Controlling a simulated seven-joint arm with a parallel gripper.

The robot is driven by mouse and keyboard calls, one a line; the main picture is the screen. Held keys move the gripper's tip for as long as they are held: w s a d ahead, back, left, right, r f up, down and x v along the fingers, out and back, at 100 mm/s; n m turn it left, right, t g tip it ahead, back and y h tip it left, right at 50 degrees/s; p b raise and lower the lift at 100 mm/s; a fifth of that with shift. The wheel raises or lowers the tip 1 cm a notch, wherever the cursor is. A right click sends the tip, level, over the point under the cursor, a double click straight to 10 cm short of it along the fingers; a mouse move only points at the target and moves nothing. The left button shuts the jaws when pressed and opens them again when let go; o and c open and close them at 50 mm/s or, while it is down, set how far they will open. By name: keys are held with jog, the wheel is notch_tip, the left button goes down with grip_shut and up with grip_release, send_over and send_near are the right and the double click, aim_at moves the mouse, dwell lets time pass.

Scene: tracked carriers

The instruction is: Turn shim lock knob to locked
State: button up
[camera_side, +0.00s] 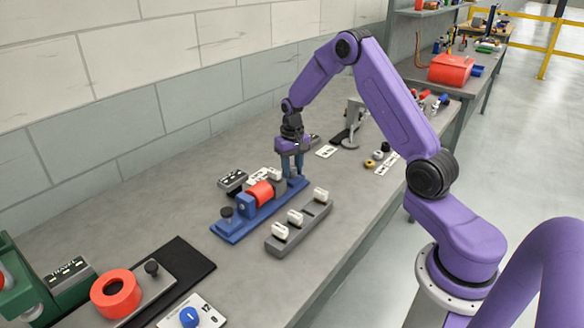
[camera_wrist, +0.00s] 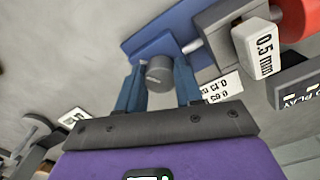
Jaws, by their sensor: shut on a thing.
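The blue carrier fixture (camera_side: 232,231) lies on the bench with a red roller (camera_side: 260,193) on it. A white shim marked 0.5 mm (camera_wrist: 263,50) sits in a grey block (camera_wrist: 236,32) beside the roller. The grey round shim lock knob (camera_wrist: 158,73) is at the blue base's end, between my fingers in the wrist view. My gripper (camera_wrist: 160,88) is shut on this knob, pointing down. In the side view my gripper (camera_side: 292,172) is at the fixture's far end and the fingers hide the knob. I cannot make out any locked mark.
A grey rack (camera_side: 312,222) with white shims stands in front of the fixture. A black readout box (camera_side: 232,180) sits behind it, marked PLAY in the wrist view (camera_wrist: 300,95). A red ring (camera_side: 115,292) and blue knob (camera_side: 189,316) are at the near left.

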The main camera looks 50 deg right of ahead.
aim_at(293, 168)
jog(key=n, duration=0.5)
jog(key=shift+n, duration=0.3)
jog(key=n, duration=0.5)
jog(key=shift+d+r+n, duration=0.1)
jog(key=shift+n, duration=0.2)
jog(key=shift+w, duration=0.1)
jog(key=o, duration=1)
jog(key=shift+o, duration=0.2)
notch_tip(293, 168, up, 17)
jog(key=shift+r, duration=0.2)
